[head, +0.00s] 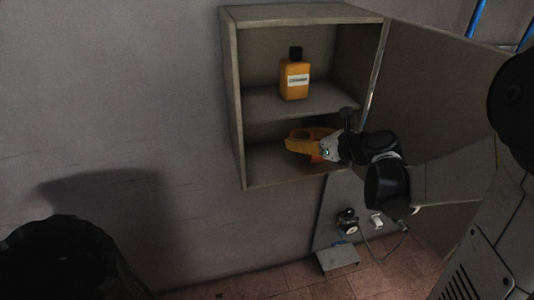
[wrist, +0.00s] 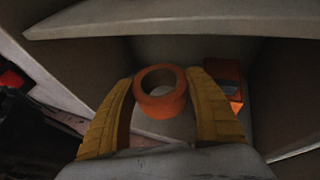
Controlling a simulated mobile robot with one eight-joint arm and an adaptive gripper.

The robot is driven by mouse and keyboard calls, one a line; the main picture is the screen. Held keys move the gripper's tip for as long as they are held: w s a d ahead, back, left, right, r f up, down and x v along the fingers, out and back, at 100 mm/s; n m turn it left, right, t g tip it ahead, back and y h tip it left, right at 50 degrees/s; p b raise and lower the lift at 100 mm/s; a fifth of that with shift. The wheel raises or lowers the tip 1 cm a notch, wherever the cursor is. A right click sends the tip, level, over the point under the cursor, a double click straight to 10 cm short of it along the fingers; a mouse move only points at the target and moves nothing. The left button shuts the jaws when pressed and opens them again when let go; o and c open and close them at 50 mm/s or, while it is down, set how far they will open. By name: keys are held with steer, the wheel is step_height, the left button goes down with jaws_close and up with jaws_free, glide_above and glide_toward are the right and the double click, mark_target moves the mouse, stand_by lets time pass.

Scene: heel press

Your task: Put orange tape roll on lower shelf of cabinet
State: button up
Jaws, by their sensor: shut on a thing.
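The orange tape roll (wrist: 161,93) sits between the two yellow fingers of my gripper (wrist: 165,100) in the wrist view, its round hole facing up toward the camera. My gripper (head: 299,145) is shut on it. In the head view the gripper reaches from the right into the lower compartment of the open cabinet (head: 237,105), above the lower shelf (head: 262,166). The roll is hard to tell from the fingers there. I cannot tell whether the roll touches the lower shelf.
An orange box (wrist: 228,82) stands right of the roll in the lower compartment. An orange bottle (head: 294,80) with a black cap stands on the middle shelf (head: 262,103). The cabinet door (head: 435,85) is open on the right. The lower shelf's left part looks clear.

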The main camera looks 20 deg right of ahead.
mark_target(270, 163)
steer(key=w+a+f+b, duration=0.1)
steer(key=w+a+f, duration=0.1)
steer(key=w+a+f+b, duration=0.1)
steer(key=w+a+f, duration=0.1)
steer(key=a, duration=0.1)
steer(key=w+a+f+b, duration=0.1)
steer(key=w+a+f, duration=0.1)
steer(key=shift+a, duration=0.3)
steer(key=shift+f+b, duration=1.05)
steer(key=shift+f, duration=0.9)
steer(key=shift+f, duration=0.15)
steer(key=o, duration=1.2)
